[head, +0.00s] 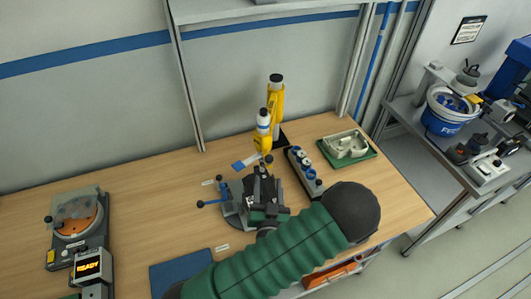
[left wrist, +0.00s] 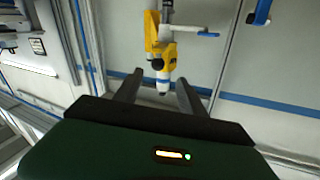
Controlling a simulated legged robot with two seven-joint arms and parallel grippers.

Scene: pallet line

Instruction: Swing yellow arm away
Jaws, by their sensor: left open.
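The yellow arm (head: 275,102) stands upright at the back of the wooden bench, with dark caps and a white-and-blue part on its front. It also shows in the left wrist view (left wrist: 152,34), hanging down with a blue-tipped handle (left wrist: 195,31) on its right side. My left gripper (head: 263,170) is in front of the yellow arm, above the dark fixture with blue handles (head: 232,208). In the left wrist view its two fingers (left wrist: 159,84) are spread, and the arm's lower end appears between them. I cannot tell whether they touch it. My right gripper is out of view.
A block of round blue-and-white parts (head: 304,172) and a green tray with a pale part (head: 347,147) lie to the right. A shelf with a blue bucket (head: 444,111) stands far right.

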